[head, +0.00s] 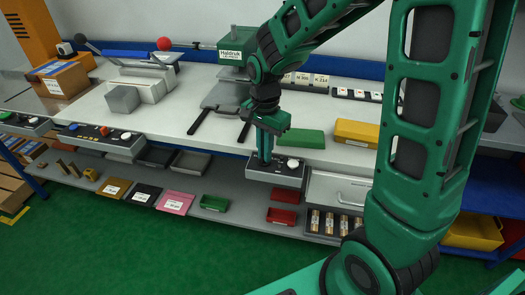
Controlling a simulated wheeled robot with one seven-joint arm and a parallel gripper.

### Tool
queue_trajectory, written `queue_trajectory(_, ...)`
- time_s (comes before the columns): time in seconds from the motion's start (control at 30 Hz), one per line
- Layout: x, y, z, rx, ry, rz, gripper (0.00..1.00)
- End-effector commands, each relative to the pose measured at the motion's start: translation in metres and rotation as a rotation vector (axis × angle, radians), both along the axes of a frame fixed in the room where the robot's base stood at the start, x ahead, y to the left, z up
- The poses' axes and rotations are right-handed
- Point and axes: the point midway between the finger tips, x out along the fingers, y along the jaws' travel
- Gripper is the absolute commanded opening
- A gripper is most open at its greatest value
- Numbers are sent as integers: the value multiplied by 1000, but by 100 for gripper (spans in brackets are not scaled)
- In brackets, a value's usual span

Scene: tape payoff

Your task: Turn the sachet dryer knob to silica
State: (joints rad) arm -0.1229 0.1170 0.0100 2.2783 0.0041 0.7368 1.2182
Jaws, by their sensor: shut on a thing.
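My gripper (264,159) points down at the left part of a dark control panel (278,179) on the front edge of the bench. Its fingers are shut on what appears to be the panel's knob, which they hide almost wholly. A round white button or dial (293,163) shows on the same panel, just right of the fingers. The panel's lettering and the knob's setting are too small or hidden to read.
Right of the panel is a pale box with a handle (338,188). Behind stand a green tray (300,138) and a yellow bin (356,132). More control panels (100,136) line the bench edge at left. Colored trays (175,202) lie on the lower shelf.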

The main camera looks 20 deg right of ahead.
Motion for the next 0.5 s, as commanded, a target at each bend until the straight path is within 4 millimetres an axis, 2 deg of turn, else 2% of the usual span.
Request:
queue_trajectory(0.23, 5, 2, 2, 3, -13, -180, 0)
queue_trajectory(0.5, 5, 2, 3, 4, -14, -298, 0)
